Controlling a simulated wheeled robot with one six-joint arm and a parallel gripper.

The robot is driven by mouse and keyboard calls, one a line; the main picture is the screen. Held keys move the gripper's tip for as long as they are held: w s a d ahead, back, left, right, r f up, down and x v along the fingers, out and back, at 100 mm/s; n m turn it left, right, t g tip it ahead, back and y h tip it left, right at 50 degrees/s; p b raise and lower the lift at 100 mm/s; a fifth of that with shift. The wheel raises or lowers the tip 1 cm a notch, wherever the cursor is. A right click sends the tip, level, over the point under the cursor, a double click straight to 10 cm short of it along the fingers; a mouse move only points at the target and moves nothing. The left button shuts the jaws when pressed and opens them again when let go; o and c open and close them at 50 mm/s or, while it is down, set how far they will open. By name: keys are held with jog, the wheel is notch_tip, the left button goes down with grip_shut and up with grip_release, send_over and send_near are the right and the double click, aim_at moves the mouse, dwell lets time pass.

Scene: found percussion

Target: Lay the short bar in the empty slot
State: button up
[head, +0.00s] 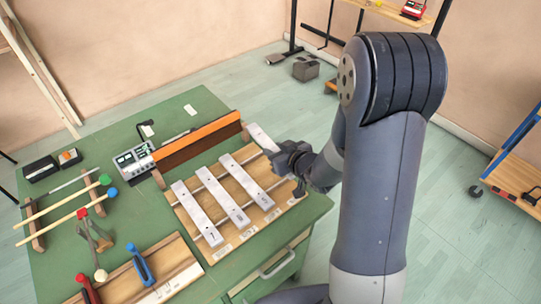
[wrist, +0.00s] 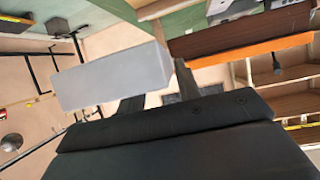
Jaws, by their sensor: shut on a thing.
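The short bar (head: 262,137) is a pale grey metal bar held at my gripper (head: 290,158), its free end pointing up and left in the head view. In the wrist view the bar (wrist: 115,75) shows as a plain grey block between the dark fingers. My gripper is shut on it near the right edge of the wooden frame (head: 212,181). Three longer grey bars lie side by side on the frame: left (head: 197,212), middle (head: 222,202) and right (head: 247,182). The empty slot is right of them, partly hidden by my gripper. I cannot tell the bar's height.
An orange-topped brown wooden piece (head: 198,139) stands just behind the frame. The bench's right edge is close to the frame.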

jog(key=shift+s+a+n+g+y, duration=0.25)
jog(key=shift+a+n+g+y, duration=0.15)
jog(key=shift+a+n+y, duration=0.25)
jog(key=shift+f, duration=0.1)
notch_tip(320, 180, down, 6)
jog(key=b, duration=0.6)
jog(key=shift+f, duration=0.1)
jog(key=shift+f+b, duration=0.4)
jog(key=o, duration=1.2)
jog(key=shift+d, duration=0.1)
jog(key=p+v, duration=0.1)
jog(key=v, duration=1)
jog(key=shift+p, duration=0.3)
